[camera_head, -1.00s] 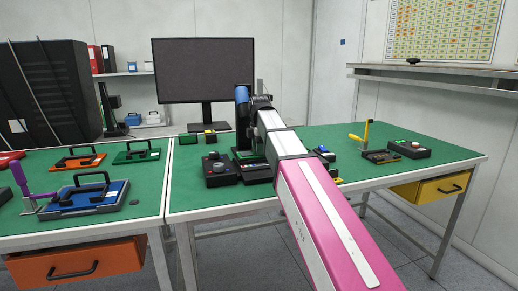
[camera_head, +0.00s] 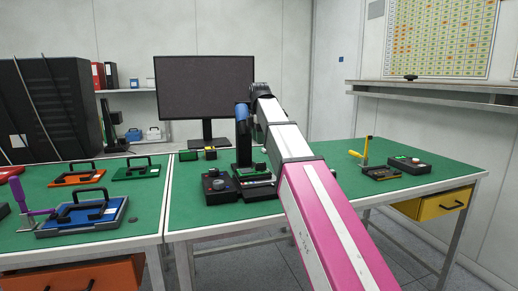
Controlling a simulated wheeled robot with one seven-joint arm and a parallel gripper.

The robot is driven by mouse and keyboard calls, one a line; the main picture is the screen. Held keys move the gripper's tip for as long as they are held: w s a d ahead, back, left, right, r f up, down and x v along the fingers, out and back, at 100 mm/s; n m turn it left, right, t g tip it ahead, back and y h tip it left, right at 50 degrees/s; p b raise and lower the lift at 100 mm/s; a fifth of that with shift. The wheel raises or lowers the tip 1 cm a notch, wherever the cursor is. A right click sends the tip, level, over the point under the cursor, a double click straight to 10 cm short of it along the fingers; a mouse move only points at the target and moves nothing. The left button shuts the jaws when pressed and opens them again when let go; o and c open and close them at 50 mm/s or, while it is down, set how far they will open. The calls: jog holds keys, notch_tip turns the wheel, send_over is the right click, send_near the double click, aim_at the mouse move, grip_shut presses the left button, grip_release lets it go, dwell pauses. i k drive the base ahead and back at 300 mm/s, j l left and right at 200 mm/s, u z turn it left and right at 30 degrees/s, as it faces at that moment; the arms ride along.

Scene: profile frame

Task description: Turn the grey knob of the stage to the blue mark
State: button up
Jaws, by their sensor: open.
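A black stand (camera_head: 243,155) with an upright column and a blue part (camera_head: 241,113) near its top is on the green table, left of my arm. Its dark base (camera_head: 258,192) lies in front. A black box (camera_head: 217,188) with a small round knob-like part on top stands to its left. I cannot tell for certain which part is the stage's grey knob, and no blue mark can be made out. My gripper (camera_head: 258,132) hangs by the stand, largely hidden by my arm; it looks empty, its fingers too small to see clearly.
A monitor (camera_head: 205,88) stands behind. A yellow-handled clamp (camera_head: 362,155) and a dark box (camera_head: 409,165) are on the right. A blue case (camera_head: 82,215) and a purple-handled clamp (camera_head: 32,208) are on the left table.

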aim_at(218, 185)
jog(key=k, duration=1)
